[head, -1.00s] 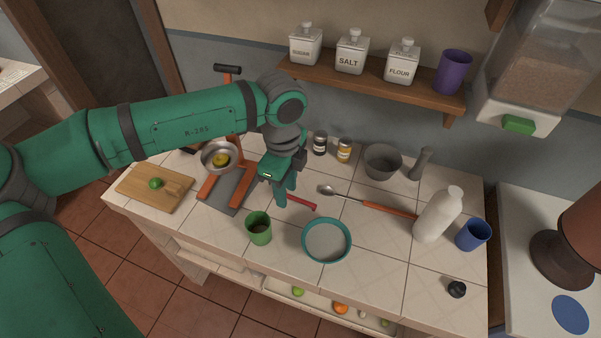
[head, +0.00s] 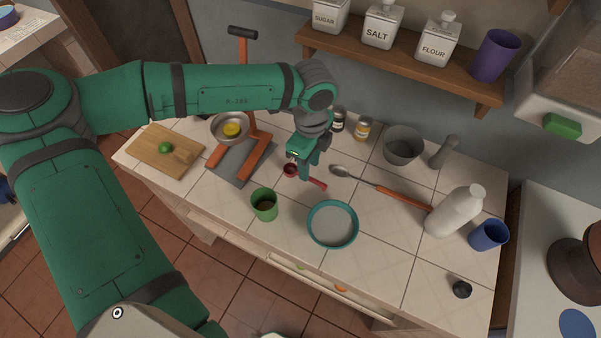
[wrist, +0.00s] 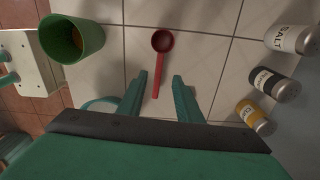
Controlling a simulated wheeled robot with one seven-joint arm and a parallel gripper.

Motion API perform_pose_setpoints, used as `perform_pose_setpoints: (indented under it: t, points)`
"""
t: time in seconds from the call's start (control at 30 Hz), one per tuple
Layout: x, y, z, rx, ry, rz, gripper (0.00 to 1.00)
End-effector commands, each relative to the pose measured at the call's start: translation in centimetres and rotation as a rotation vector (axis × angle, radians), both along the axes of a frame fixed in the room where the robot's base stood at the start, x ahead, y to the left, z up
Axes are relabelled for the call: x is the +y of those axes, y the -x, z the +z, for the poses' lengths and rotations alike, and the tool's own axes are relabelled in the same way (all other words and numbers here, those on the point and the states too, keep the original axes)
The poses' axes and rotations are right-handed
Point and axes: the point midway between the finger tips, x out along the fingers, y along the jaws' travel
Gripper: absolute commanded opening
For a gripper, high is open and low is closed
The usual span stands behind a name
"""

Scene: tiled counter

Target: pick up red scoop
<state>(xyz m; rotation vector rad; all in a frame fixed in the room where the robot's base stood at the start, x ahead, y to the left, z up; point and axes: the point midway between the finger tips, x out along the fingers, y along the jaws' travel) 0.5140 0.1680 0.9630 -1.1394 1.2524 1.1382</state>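The red scoop (wrist: 161,52) lies on the tiled counter in the wrist view, its round bowl away from me and its handle running down between my fingers. In the head view the scoop (head: 311,181) shows its bowl and handle beside and partly behind my gripper (head: 306,172). In the wrist view my gripper (wrist: 161,80) is open, with one finger on each side of the handle end and clear tile between. The fingers do not touch the scoop. How high they are above the counter is hard to tell.
A green cup (head: 264,204) and a teal-rimmed bowl (head: 332,224) stand in front of the scoop. A spoon with an orange handle (head: 400,197) lies to its right. Spice jars (head: 362,130) stand behind. A lever press (head: 246,160) is to the left.

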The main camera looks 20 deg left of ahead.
Motion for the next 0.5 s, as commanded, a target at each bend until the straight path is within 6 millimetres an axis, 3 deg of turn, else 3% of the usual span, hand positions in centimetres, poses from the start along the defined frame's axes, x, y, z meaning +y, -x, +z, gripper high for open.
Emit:
perform_pose_setpoints:
  t: [0.23, 0.5]
  points:
    - [0.4, 0.2, -3.3, 0.002, -0.001, 0.009, 0.32]
    - [0.2, 0.1, -3.9, 0.000, 0.000, 0.006, 0.32]
